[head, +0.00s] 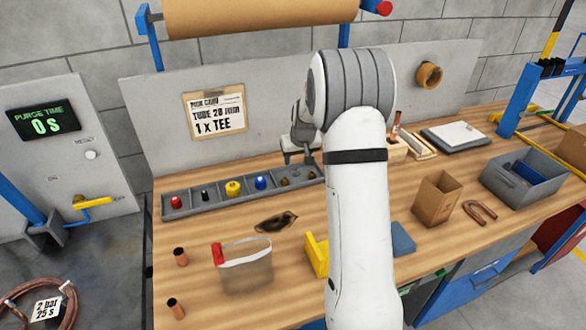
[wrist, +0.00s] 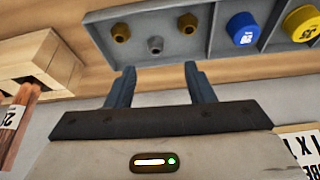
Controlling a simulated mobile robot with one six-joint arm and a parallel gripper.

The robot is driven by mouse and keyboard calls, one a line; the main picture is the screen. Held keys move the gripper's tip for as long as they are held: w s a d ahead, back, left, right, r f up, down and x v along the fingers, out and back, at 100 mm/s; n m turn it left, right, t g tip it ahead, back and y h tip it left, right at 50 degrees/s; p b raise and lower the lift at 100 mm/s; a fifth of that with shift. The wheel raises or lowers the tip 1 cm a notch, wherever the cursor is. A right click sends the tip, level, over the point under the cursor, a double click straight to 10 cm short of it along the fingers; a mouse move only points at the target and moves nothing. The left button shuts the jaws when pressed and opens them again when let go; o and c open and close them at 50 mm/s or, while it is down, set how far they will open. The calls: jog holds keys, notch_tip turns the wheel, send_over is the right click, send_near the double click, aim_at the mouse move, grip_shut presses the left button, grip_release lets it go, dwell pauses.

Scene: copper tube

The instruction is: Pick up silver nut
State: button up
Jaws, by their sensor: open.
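A small silver-grey nut (wrist: 156,44) lies in the grey tray (wrist: 100,42) in the wrist view, between and a little behind two brass-coloured nuts, left (wrist: 120,32) and right (wrist: 187,26). My gripper (wrist: 159,70) is open and empty. Its two fingers point toward the tray, with the silver nut in line with the gap between them and apart from both. In the head view my gripper (head: 301,160) is above the right end of the tray (head: 215,207), partly behind my arm. I cannot make out the silver nut there.
The tray also holds a blue cap (wrist: 243,29) and a yellow cap (wrist: 302,24). A wooden block holder (wrist: 38,60) stands beside it. On the bench are a clear bag (head: 245,268), a cardboard box (head: 436,197) and a grey bin (head: 522,180).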

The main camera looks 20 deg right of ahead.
aim_at(296, 170)
jog(key=shift+d+p+x, duration=0.15)
jog(key=shift+p+x, duration=0.5)
jog(key=shift+x, duration=1.35)
jog(key=shift+d+p+x, duration=0.1)
jog(key=shift+p+x, duration=0.55)
jog(key=shift+x, duration=1.35)
jog(key=shift+c, duration=0.6)
grip_shut()
jog(key=shift+r, duration=0.1)
